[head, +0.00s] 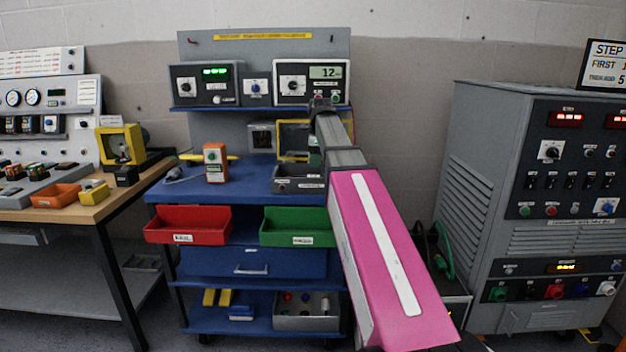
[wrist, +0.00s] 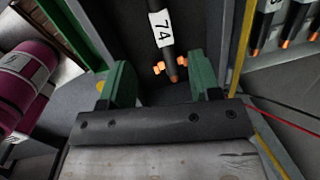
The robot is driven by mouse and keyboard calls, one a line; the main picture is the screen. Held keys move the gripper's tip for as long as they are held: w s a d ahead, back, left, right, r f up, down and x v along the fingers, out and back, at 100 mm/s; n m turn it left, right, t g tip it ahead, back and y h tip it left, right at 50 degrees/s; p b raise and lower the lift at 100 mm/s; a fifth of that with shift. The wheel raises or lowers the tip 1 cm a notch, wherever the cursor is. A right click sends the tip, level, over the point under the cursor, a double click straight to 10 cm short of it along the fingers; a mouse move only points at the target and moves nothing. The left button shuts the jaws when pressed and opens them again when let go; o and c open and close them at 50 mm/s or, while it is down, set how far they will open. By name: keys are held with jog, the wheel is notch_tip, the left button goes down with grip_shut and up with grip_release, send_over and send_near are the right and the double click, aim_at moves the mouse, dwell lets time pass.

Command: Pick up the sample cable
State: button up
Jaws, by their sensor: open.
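A black cable piece with a white tag reading "74" (wrist: 161,27) and a bare copper end lies in a dark recess in the wrist view. I take it to be the sample cable. My gripper (wrist: 164,82) is open, with green fingers at both sides of the picture's middle. I cannot tell whether anything touches. In the head view my arm reaches to the back of the blue workbench, and the fingers and cable cannot be made out there.
More copper-ended cables (wrist: 265,27) lie at the right in the wrist view, past a yellow edge. A maroon roll (wrist: 22,85) lies at left. The bench holds a red bin (head: 188,236), a green bin (head: 296,240) and an orange meter (head: 215,160).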

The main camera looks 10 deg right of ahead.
aim_at(313, 176)
jog(key=shift+w+a+f, duration=0.1)
jog(key=shift+w+f, duration=0.15)
jog(key=shift+f, duration=1)
jog(key=shift+w+a+f, duration=0.1)
jog(key=shift+w+f, duration=0.15)
jog(key=shift+f, duration=1)
jog(key=shift+w+a+f, duration=0.1)
jog(key=shift+w+f, duration=0.15)
jog(key=shift+f, duration=1)
grip_shut()
